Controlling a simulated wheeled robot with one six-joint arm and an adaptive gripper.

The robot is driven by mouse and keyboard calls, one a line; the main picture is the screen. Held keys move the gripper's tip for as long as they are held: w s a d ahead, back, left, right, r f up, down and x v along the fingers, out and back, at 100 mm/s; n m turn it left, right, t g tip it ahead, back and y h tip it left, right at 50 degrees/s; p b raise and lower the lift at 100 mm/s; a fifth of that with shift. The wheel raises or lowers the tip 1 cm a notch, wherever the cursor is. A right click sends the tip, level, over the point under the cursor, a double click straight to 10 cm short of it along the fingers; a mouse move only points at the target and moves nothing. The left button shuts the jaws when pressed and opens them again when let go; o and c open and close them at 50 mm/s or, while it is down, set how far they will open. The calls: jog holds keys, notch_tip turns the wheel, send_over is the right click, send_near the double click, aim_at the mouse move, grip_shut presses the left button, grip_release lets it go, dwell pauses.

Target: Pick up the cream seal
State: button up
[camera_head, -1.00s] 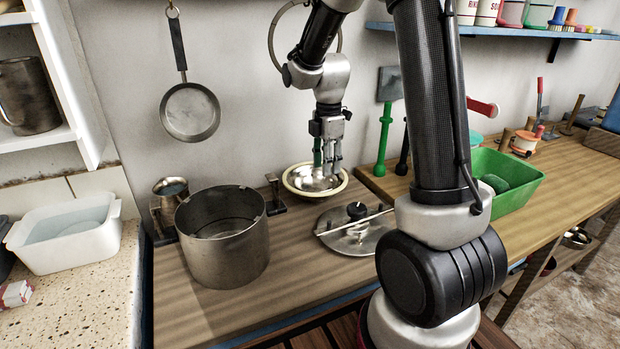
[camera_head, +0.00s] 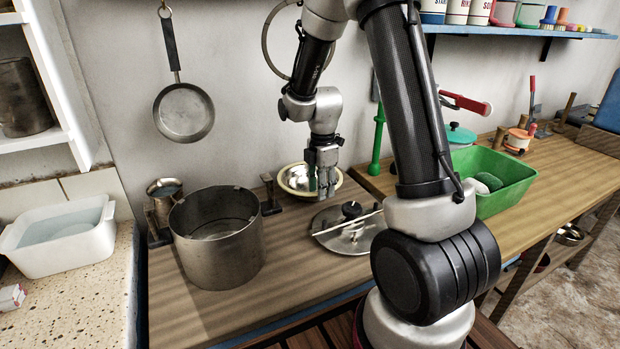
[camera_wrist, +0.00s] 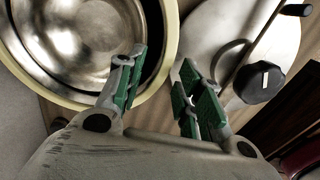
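The cream seal (camera_head: 284,191) shows as a pale ring around a shiny steel bowl (camera_head: 299,177) on the wooden bench. In the wrist view the seal (camera_wrist: 173,36) curves around the bowl (camera_wrist: 75,40), with a dark gap between them on the right. My gripper (camera_head: 322,193) points down at the bowl's right front edge. In the wrist view my gripper (camera_wrist: 163,68) is open, its green-padded fingers apart. The seal's right side passes between the fingers in that picture. I cannot tell whether either finger touches it.
A round metal lid (camera_head: 345,236) with a black knob lies close on the right. A tall steel pot (camera_head: 216,250) stands at the left front. A green tub (camera_head: 510,178) is farther right. A pan (camera_head: 184,112) hangs on the wall. The bench front is clear.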

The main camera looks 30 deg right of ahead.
jog(key=shift+f, duration=0.25)
jog(key=shift+c, duration=0.3)
